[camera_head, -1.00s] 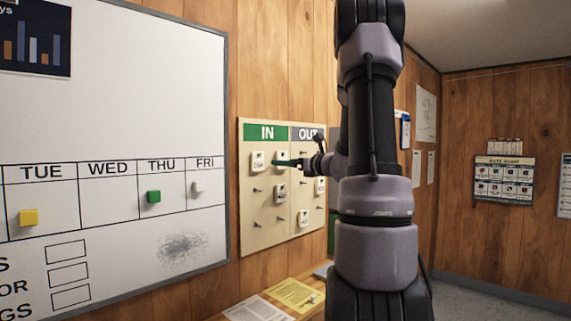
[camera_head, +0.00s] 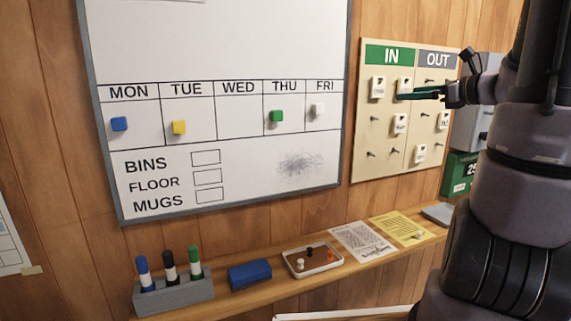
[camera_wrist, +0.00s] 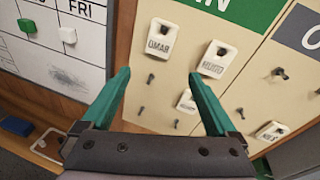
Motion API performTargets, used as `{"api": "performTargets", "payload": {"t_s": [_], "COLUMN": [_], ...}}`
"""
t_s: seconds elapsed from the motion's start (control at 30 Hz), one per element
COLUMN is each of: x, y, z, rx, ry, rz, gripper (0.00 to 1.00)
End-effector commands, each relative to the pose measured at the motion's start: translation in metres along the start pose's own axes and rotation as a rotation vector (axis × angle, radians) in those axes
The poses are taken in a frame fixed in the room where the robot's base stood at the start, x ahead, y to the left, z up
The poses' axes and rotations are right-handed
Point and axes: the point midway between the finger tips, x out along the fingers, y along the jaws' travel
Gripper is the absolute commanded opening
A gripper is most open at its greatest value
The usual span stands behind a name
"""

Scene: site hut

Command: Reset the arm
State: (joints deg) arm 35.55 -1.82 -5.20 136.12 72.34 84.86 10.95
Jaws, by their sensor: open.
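My arm (camera_head: 520,170) stands at the right of the head view and reaches left toward the IN/OUT board (camera_head: 360,130). My gripper (camera_wrist: 166,92) has green fingers spread wide with nothing between them in the wrist view. In the head view its green fingers (camera_head: 415,94) show in front of the IN column, just below a white name tag (camera_head: 404,85). In the wrist view, tags reading OMAR (camera_wrist: 161,40) and another name (camera_wrist: 210,62) hang on pegs beyond the fingertips. I cannot tell whether the fingers touch the board.
A whiteboard (camera_head: 240,180) with coloured magnets hangs left of the tag board. Below, a wooden ledge (camera_head: 225,298) holds a marker holder (camera_head: 175,297), a blue eraser (camera_head: 249,273), a small tray (camera_head: 330,267) and papers (camera_head: 363,241). A grey box (camera_head: 478,105) is close behind my arm.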

Motion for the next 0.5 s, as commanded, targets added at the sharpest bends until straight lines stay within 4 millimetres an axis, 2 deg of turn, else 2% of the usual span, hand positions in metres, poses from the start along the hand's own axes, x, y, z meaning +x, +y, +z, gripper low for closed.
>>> {"api": "performTargets", "payload": {"t_s": [0.03,0.07,0.1,0.2,0.23,0.33,0.4,0.5], "x": [0.008,0.010,0.011,-0.001,-0.007,-0.032,-0.049,-0.068], "y": [0.037,0.060,0.092,0.159,0.175,0.211,0.223,0.227], "z": [0.009,0.011,0.013,0.007,0.005,-0.004,-0.008,-0.008], "rx": [-0.112,-0.189,-0.306,-0.636,-0.741,-1.101,-1.346,-1.649], "ry": [0.045,0.080,0.127,0.238,0.267,0.348,0.392,0.437], "rz": [0.100,0.164,0.254,0.464,0.520,0.678,0.755,0.823], "gripper": [0.94,0.94,0.94,0.94,0.94,0.94,0.94,0.94]}}
